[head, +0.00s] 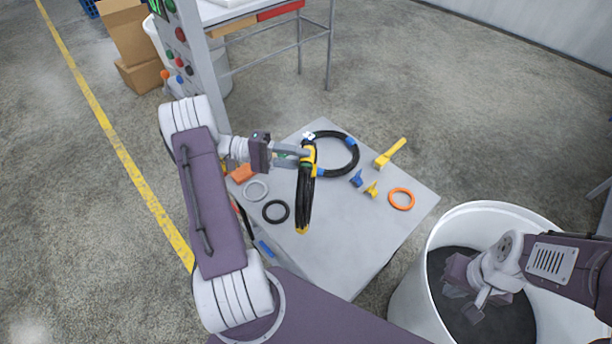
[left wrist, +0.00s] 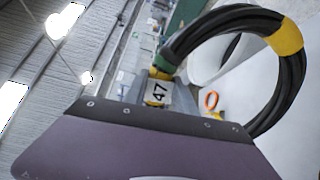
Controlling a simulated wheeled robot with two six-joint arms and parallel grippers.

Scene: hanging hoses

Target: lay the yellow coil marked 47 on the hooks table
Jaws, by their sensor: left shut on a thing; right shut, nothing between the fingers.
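The coil marked 47 is a black hose loop (head: 304,203) with yellow bands. My left gripper (head: 303,153) is shut on its upper end, and the loop hangs edge-on below it, in front of the grey table (head: 345,235). I cannot tell whether its yellow-banded bottom touches the tabletop. In the left wrist view the coil (left wrist: 292,75) arches up at the right, and its white tag reading 47 (left wrist: 156,92) shows by the fingers. My right gripper (head: 470,290) is shut and empty, over the white bin.
Another black coil with blue bands (head: 348,150) lies on the table. An orange ring (head: 401,199), grey ring (head: 256,190), black ring (head: 276,211) and yellow tool (head: 389,154) lie around it. The white bin (head: 403,293) stands at the right. The table's front part is clear.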

